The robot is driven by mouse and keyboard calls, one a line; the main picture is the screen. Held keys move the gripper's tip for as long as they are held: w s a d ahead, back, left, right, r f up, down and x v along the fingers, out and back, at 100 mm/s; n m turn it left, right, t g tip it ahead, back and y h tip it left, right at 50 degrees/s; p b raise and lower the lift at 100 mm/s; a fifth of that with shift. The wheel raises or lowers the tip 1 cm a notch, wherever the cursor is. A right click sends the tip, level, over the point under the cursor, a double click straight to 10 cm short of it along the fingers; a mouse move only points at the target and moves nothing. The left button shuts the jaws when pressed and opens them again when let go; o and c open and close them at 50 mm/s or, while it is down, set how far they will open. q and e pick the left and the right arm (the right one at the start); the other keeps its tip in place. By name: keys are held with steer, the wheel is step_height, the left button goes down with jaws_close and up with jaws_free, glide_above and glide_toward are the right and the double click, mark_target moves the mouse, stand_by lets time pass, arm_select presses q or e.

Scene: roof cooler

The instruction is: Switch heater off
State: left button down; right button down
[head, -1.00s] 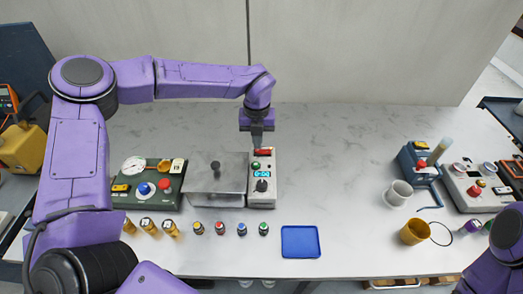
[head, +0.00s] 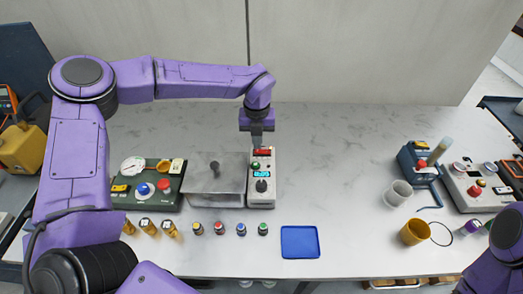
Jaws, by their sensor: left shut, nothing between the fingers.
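A grey metal box with a black knob on its lid (head: 215,187) stands on the table, left of the middle. Joined to or touching its right side is a pale control panel (head: 262,200). The panel has a red part at its far end, a green button (head: 255,167), a lit cyan display (head: 261,174) and a black dial (head: 261,186). My left gripper (head: 257,143) is shut and empty, pointing down at the panel's far end, by the red part (head: 263,152). I cannot tell whether it touches. My right gripper is out of view; only part of that arm shows at lower right.
A green box with a gauge and buttons (head: 152,195) stands to the left. Several small bottles and vials line the front, beside a blue tray (head: 300,242). A white mug (head: 398,193), an amber cup (head: 414,232) and other devices stand at right. The table's middle right is clear.

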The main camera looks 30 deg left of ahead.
arm_select(q)
steer(key=shift+f+b, duration=0.65)
steer(key=shift+f, duration=0.25)
stand_by(0.3)
step_height(320, 180, up, 7)
steer(key=p, duration=0.5)
stand_by(0.5)
